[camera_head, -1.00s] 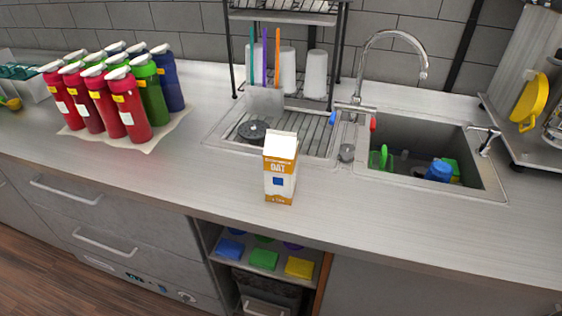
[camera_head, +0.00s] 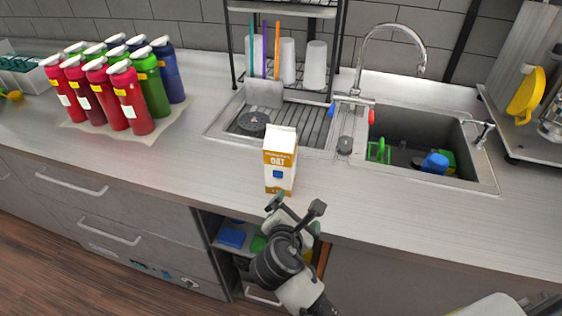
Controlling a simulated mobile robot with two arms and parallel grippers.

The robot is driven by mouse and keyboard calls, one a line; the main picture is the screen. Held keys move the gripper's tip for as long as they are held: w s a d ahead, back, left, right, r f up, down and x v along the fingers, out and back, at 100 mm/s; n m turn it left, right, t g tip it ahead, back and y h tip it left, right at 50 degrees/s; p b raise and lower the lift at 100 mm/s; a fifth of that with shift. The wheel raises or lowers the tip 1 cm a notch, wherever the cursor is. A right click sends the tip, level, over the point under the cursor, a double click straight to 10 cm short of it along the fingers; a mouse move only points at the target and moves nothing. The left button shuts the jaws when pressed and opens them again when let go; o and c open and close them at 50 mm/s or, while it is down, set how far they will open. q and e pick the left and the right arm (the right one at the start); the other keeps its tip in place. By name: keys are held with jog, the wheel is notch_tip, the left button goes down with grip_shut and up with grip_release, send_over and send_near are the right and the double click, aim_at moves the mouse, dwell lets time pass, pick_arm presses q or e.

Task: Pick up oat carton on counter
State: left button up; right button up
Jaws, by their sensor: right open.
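The oat carton (camera_head: 279,161) stands upright on the grey counter (camera_head: 200,185), near its front edge and in front of the drying rack. It is white and orange with a small blue square on its front. My right gripper (camera_head: 295,208) is open and empty. It is just in front of the carton, low by the counter's front edge, with its fingers pointing toward the carton's base. I cannot tell whether a fingertip touches the carton. My left gripper is not in view.
Several red, green and blue bottles (camera_head: 128,97) stand on a mat at the left. The sink (camera_head: 420,150) with its faucet (camera_head: 392,30) is at the right. The drainer (camera_head: 310,127) with cups lies behind the carton. The counter left of the carton is clear.

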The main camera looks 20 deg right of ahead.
aim_at(278, 161)
jog(key=w+r+n+t, duration=0.1)
jog(key=w+r+n, duration=0.1)
jog(key=w, duration=0.1)
jog(key=w+a+r+n+t+h, duration=0.1)
jog(key=w+r+n, duration=0.1)
jog(key=w+n, duration=0.1)
jog(key=w+r+n+t+p, duration=0.1)
jog(key=w+r+n+t, duration=0.1)
jog(key=w, duration=0.1)
jog(key=shift+a+r+n, duration=0.3)
jog(key=shift+a, duration=0.1)
jog(key=x, duration=0.2)
jog(key=p+x, duration=0.1)
jog(key=x, duration=0.1)
jog(key=p+x, duration=0.1)
jog(key=shift+w+d+f, duration=0.3)
jog(key=shift+s, duration=0.1)
jog(key=shift+c, duration=0.8)
jog(key=c, duration=1.5)
jog(key=shift+o, duration=0.2)
jog(key=shift+r, duration=0.15)
